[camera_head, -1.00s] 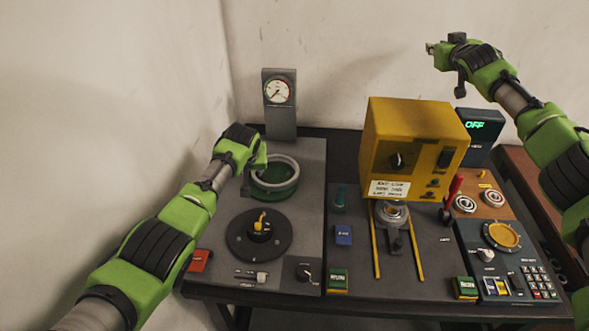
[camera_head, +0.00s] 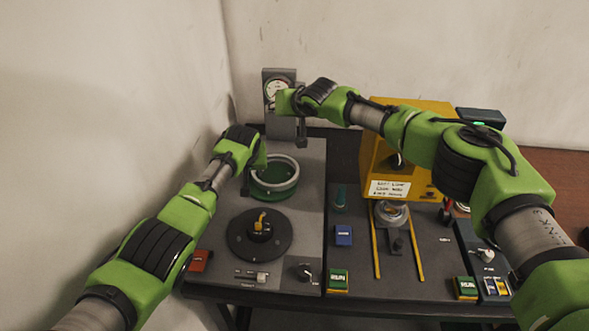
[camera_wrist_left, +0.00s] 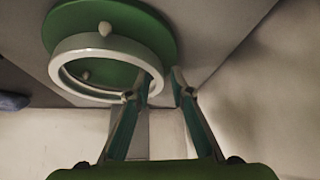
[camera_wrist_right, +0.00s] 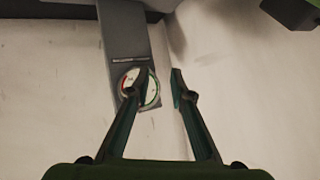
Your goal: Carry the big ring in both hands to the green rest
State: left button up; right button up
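The big ring (camera_head: 275,164), pale grey metal, lies on a round green base (camera_head: 272,193) at the back of the left panel. The ring (camera_wrist_left: 65,70) and green base (camera_wrist_left: 150,30) also show in the left wrist view, with small pale pegs. My left gripper (camera_head: 246,186) is at the ring's left edge. Its fingers (camera_wrist_left: 160,78) are apart, with the ring's wall close to or between the tips; contact cannot be told. My right gripper (camera_head: 301,138) is above and behind the ring, near the gauge. Its fingers (camera_wrist_right: 160,80) are apart and empty.
A gauge on a grey post (camera_head: 279,124) stands behind the ring. A black disc with a yellow handle (camera_head: 260,236) is in front of it. A yellow box (camera_head: 375,165) stands to the right, partly hidden by my right arm. A wall is close on the left.

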aim_at(298, 170)
jog(key=s+d+f+g+h, duration=0.1)
jog(key=s+f, duration=0.1)
jog(key=f, duration=0.2)
jog(key=s+d+f+g+h, duration=0.1)
jog(key=s+f, duration=0.2)
jog(key=f, duration=0.2)
jog(key=s+d+f+m+g+h, duration=0.1)
jog(key=s+f+h, duration=0.1)
jog(key=f, duration=0.3)
jog(key=shift+s+d+f+g, duration=0.2)
jog(key=shift+s+d+g, duration=0.15)
jog(key=shift+s, duration=0.3)
jog(key=shift+s+d+f+h, duration=0.15)
jog(key=shift+s+f+h, duration=0.05)
jog(key=shift+s+h, duration=0.1)
jog(key=shift+r, duration=0.25)
notch_tip(298, 170, up, 4)
jog(key=shift+r, duration=0.2)
pick_arm(q)
jog(key=shift+r, duration=0.1)
pick_arm(e)
jog(key=shift+w+d+f, duration=0.1)
jog(key=shift+w+d, duration=0.55)
jog(key=shift+w, duration=0.25)
jog(key=shift+g, duration=0.25)
jog(key=f, duration=0.7)
jog(key=shift+w, duration=0.2)
